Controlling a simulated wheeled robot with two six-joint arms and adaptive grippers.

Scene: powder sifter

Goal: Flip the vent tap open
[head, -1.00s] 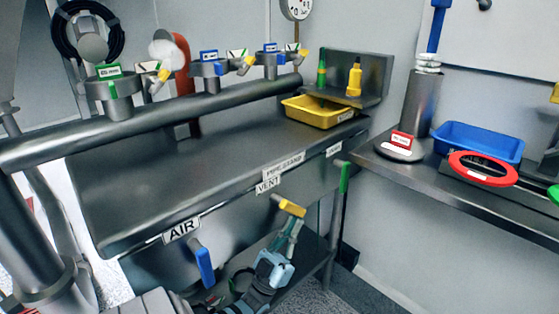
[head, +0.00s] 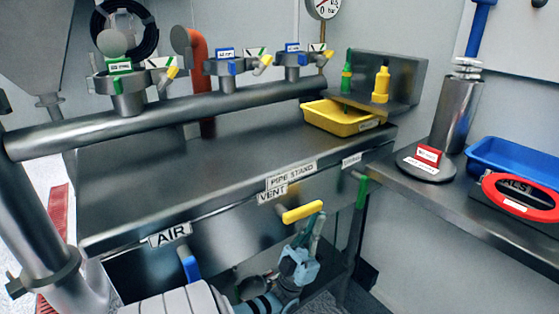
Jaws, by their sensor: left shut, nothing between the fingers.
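The vent tap has a yellow lever handle (head: 303,212) on the front of the steel bench, below and right of the VENT label (head: 272,194). The lever lies nearly level, tilted slightly up to the right. My left gripper (head: 316,228) is shut and empty, just below the right part of the yellow lever. I cannot tell whether its tips touch the lever. My right gripper is not in the picture.
A blue lever (head: 190,265) hangs down below the AIR label (head: 170,235). A green lever (head: 362,191) hangs at the bench's right end. A yellow tray (head: 342,118) stands on the bench, whose middle top is clear. A side counter (head: 455,200) lies right.

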